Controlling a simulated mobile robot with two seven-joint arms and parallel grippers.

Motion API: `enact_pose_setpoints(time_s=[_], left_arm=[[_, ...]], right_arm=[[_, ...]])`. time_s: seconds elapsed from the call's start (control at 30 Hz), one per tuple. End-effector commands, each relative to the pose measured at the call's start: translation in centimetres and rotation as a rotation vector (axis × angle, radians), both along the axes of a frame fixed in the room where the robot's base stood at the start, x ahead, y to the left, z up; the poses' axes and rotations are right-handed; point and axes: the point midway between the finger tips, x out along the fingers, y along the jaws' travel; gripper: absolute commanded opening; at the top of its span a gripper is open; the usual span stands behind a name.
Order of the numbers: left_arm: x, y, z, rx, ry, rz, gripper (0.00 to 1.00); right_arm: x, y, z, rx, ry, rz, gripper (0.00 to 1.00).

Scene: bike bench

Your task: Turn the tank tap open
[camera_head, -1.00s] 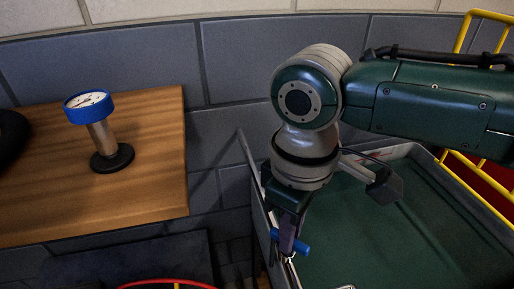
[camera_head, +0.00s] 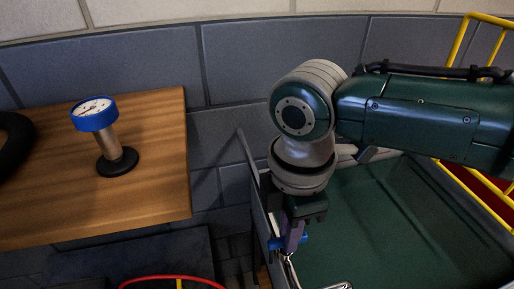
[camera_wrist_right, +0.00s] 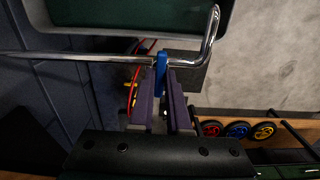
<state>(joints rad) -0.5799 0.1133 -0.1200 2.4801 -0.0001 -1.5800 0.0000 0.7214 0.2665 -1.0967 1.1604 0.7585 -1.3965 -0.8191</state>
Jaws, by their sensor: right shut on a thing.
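The tank tap has a blue handle (camera_head: 304,240) on a chrome pipe at the left edge of the green-lined grey tank (camera_head: 400,215). My right gripper (camera_head: 291,240) points down at the tap, its purple fingers shut on the blue handle. In the right wrist view, the blue handle (camera_wrist_right: 161,63) shows between the fingertips (camera_wrist_right: 164,82), in front of the chrome pipe (camera_wrist_right: 110,58). The pipe bends into a spout at the right. The fingers hide part of the handle. My left gripper is not in view.
A wooden bench (camera_head: 60,195) at the left carries a blue-topped gauge (camera_head: 104,130) and a black tyre-like ring (camera_head: 12,143). A grey block wall (camera_head: 150,65) stands behind. A yellow rail (camera_head: 462,35) is at the right. Coloured discs (camera_wrist_right: 237,130) lie near the wrist view's lower right.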

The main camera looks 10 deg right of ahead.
Motion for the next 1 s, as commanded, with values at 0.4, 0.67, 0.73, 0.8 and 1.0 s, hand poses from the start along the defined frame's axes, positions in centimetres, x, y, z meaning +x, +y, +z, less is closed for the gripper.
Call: enact_pose_setpoints(time_s=[0.4,0.67,0.73,0.8,1.0], left_arm=[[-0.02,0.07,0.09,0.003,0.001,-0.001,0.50],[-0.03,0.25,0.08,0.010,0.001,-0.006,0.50],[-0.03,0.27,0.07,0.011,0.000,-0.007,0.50],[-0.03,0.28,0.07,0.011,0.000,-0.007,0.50],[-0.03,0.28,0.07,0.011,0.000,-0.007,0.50]], right_arm=[[0.00,0.13,0.09,0.003,0.000,0.098,0.00],[0.00,0.14,0.09,0.003,0.000,0.101,0.00],[0.00,0.14,0.09,0.003,0.000,0.100,0.00],[0.00,0.14,0.08,0.003,0.000,0.100,0.21],[0.00,0.08,0.05,0.002,0.000,0.098,0.43]])
